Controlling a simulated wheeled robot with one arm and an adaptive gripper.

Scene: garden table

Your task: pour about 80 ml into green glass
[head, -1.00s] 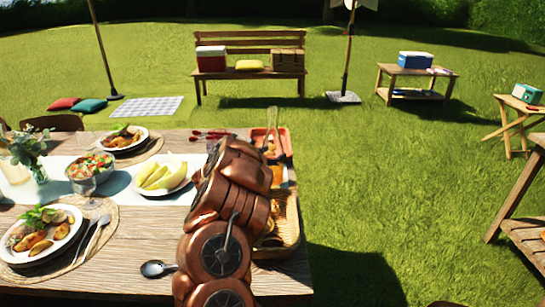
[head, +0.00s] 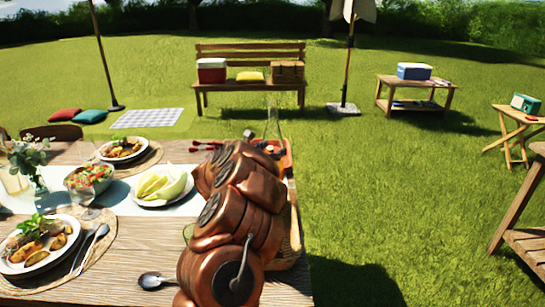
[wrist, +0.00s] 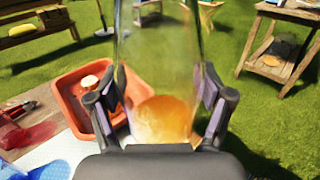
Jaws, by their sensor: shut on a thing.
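My gripper (wrist: 163,108) is shut around a clear glass vessel (wrist: 160,50), one finger on each side. Orange liquid shows low in the vessel (wrist: 165,120) in the wrist view. In the head view the vessel (head: 272,118) is faint and looks upright, above the far right end of the table, near an orange-red tray. A small greenish glass rim (head: 187,232) shows just left of my arm in the head view. It may be the green glass, but my arm hides most of it. The wrist view shows no green glass.
The orange-red tray (wrist: 72,88) holds a small pale item. The wooden table (head: 120,265) carries plates of food, a salad bowl (head: 90,178), a plate of melon (head: 162,184) and a dark spoon (head: 155,281). A wicker basket is mostly behind my arm. Grass lies right of the table.

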